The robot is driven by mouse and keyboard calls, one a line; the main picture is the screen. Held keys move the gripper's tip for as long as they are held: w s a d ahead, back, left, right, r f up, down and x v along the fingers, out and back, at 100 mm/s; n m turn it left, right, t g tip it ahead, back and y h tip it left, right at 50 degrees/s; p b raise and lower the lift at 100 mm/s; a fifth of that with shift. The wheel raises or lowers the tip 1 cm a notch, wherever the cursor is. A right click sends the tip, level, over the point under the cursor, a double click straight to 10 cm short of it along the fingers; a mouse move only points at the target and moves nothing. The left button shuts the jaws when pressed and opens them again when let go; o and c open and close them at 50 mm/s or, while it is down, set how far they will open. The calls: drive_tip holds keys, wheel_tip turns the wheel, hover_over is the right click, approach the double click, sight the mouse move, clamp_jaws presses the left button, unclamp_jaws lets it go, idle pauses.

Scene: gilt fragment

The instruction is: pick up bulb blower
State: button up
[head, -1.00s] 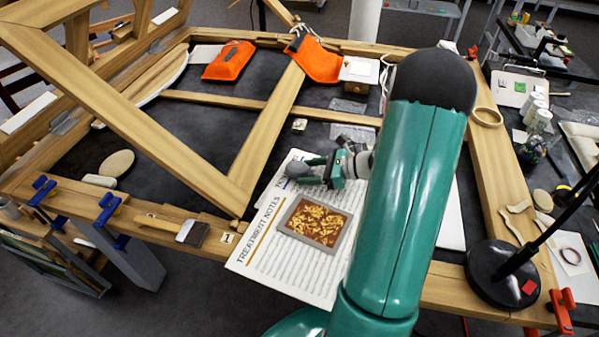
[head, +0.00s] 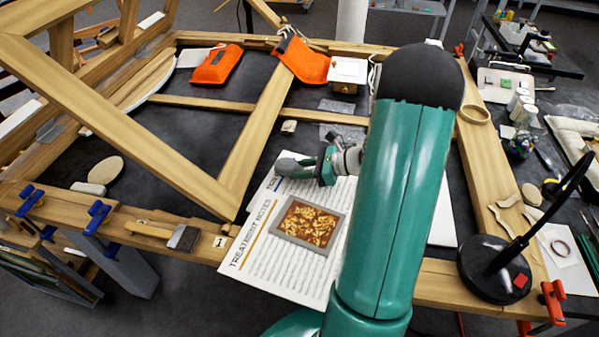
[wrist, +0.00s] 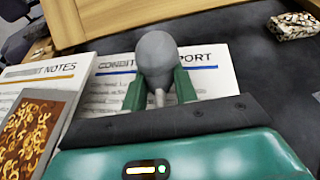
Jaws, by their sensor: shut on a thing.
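The bulb blower (wrist: 156,58) is a grey rounded bulb with a pale narrow nozzle. In the wrist view it sits between the two green fingers of my gripper (wrist: 158,88), which are shut on it. Its nozzle points back toward my wrist. In the head view my gripper (head: 312,166) is over the upper part of the printed sheets, and the grey bulb (head: 287,164) shows at its left end. I cannot tell clearly how far the bulb is above the paper.
A framed gilt fragment (head: 308,224) lies on the treatment notes sheet (head: 262,270). Wooden beams (head: 262,135) cross the dark table behind. A brush (head: 182,238) lies at left, and a black lamp base (head: 494,268) stands at right. Orange pouches (head: 217,65) lie at the back.

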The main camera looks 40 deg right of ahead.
drive_tip(key=s+a+r, duration=0.9)
drive_tip(key=s+r, duration=0.1)
drive_tip(key=r, duration=0.1)
drive_tip(key=shift+s+a+r, duration=0.2)
drive_tip(key=shift+s+r, duration=0.1)
